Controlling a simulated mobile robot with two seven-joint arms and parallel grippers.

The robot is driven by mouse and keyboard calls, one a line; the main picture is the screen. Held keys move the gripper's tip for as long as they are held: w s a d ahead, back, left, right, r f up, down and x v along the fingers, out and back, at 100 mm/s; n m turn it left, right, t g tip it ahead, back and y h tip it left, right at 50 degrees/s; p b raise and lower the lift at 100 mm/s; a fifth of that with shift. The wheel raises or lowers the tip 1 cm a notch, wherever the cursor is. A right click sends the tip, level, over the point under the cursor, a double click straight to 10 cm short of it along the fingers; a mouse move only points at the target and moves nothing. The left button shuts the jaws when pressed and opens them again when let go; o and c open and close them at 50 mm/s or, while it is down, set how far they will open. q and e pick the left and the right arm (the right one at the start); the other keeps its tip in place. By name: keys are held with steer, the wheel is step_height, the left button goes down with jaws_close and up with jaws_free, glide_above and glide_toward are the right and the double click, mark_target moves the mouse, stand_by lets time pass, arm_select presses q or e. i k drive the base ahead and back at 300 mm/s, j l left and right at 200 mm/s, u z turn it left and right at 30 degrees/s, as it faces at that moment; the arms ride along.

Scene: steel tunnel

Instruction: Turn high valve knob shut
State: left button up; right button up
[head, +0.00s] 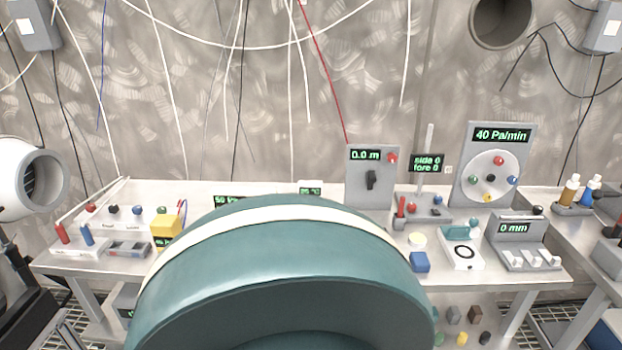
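No label in the head view names the high valve knob, so I cannot tell which knob it is. An upright grey panel (356,196) reading "0.0 m" carries a black knob (371,180) and a red button (392,158). To its right, a taller panel (525,150) reading "40 Pa/min" carries a pale round disc (479,168) with several coloured balls around a dark centre. Neither gripper is visible in the head view, and nothing is seen touching these knobs.
A large teal rounded shape with a white band (285,213) fills the foreground and hides the bench's middle. The steel bench (543,274) holds a "0 mm" unit (519,258), a blue block (420,262) and small knobs at left. Cables hang before the wall.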

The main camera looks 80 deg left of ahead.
mark_target(91, 207)
steer(key=u, duration=3.75)
steer(key=i+j+z, duration=0.1)
steer(key=z, duration=0.3)
steer(key=j+z, duration=0.4)
steer(key=i+j+z, duration=0.15)
steer(key=z, duration=0.25)
steer(key=j+z, duration=0.35)
steer(key=j, duration=0.7)
